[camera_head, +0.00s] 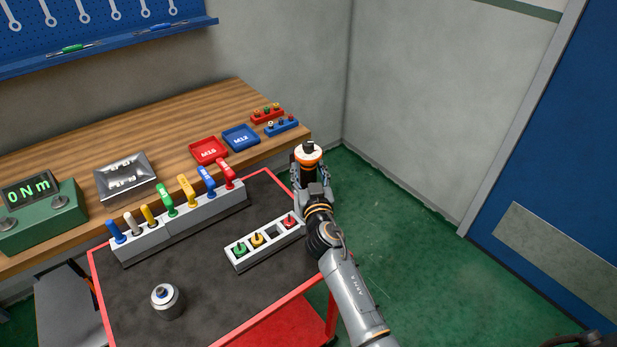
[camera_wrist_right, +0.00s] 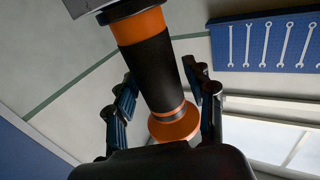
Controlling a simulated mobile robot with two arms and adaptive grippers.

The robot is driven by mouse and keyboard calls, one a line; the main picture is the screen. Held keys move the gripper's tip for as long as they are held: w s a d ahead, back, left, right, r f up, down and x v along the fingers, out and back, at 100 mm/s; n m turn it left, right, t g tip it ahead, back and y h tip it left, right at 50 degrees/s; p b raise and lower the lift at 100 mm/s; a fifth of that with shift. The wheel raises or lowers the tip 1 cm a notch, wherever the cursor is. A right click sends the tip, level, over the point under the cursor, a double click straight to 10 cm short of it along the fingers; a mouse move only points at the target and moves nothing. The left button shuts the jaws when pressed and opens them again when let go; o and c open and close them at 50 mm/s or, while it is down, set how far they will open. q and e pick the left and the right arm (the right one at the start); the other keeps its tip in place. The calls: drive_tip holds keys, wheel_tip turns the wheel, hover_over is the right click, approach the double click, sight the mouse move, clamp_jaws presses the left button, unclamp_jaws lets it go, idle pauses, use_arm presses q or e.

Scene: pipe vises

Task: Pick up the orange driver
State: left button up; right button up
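In the right wrist view the driver (camera_wrist_right: 156,75) shows a black grip, an orange upper part and an orange flared end, tilted in the picture. The fingers of my right gripper (camera_wrist_right: 162,100) are on both sides of it. Nothing else is seen bearing it. The exact contact of the pads is partly hidden. My left gripper is not in view.
The wooden bench (camera_head: 150,130) carries red (camera_head: 208,150) and blue (camera_head: 240,137) trays.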

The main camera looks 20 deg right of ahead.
sight(309, 148)
clamp_jaws()
drive_tip(key=shift+w+r, duration=0.1)
drive_tip(key=shift+r, duration=0.05)
drive_tip(key=shift+r, duration=0.1)
drive_tip(key=shift+r, duration=0.2)
wheel_tip(309, 148, up, 8)
drive_tip(key=p, duration=0.3)
drive_tip(key=shift+f, duration=0.25)
wheel_tip(309, 148, up, 10)
drive_tip(key=shift+f+b, duration=0.1)
drive_tip(key=shift+b, duration=0.2)
